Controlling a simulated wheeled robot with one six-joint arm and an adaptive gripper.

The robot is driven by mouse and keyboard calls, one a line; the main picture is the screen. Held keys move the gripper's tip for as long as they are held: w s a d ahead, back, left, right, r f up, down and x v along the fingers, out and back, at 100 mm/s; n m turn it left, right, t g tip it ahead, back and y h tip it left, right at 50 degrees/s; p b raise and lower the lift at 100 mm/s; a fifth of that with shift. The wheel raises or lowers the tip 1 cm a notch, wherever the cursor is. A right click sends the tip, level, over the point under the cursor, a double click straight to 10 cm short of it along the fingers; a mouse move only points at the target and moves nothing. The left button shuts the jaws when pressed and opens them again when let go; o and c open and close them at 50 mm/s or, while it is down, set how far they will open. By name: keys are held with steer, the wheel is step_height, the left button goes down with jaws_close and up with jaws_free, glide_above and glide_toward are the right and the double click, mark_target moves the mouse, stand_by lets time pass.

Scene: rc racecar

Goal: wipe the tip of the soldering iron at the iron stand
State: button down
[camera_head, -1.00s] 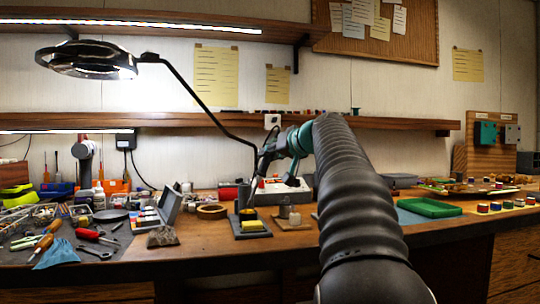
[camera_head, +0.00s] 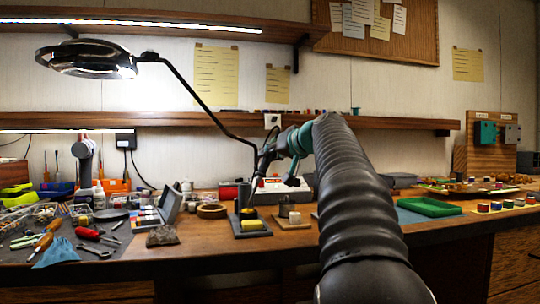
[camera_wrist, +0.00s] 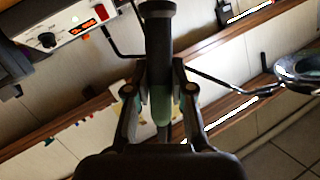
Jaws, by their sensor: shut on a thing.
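My gripper (camera_head: 264,158) is shut on the soldering iron, above the iron stand (camera_head: 251,234) on the bench. The iron (camera_wrist: 159,45) shows in the wrist view as a dark, flared cylinder with a green part between the fingers. In the head view the iron slants down and left toward the stand; its tip is too small to make out, and I cannot tell if it touches anything. The stand has a dark base, an upright holder (camera_head: 242,196) and a yellow sponge (camera_head: 252,225) at its front.
A soldering station (camera_head: 285,190) with a lit display stands behind the stand. A small metal pot on a wooden block (camera_head: 291,219) is to the right. The lamp's thin dark arm (camera_head: 212,112) runs close behind my gripper. A green tray (camera_head: 430,207) lies farther right.

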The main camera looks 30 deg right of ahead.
steer(key=shift+f+b, duration=0.45)
stand_by(0.9)
stand_by(0.8)
step_height(320, 180, up, 4)
steer(key=p, duration=0.3)
steer(key=shift+p, duration=0.35)
steer(key=shift+r, duration=1)
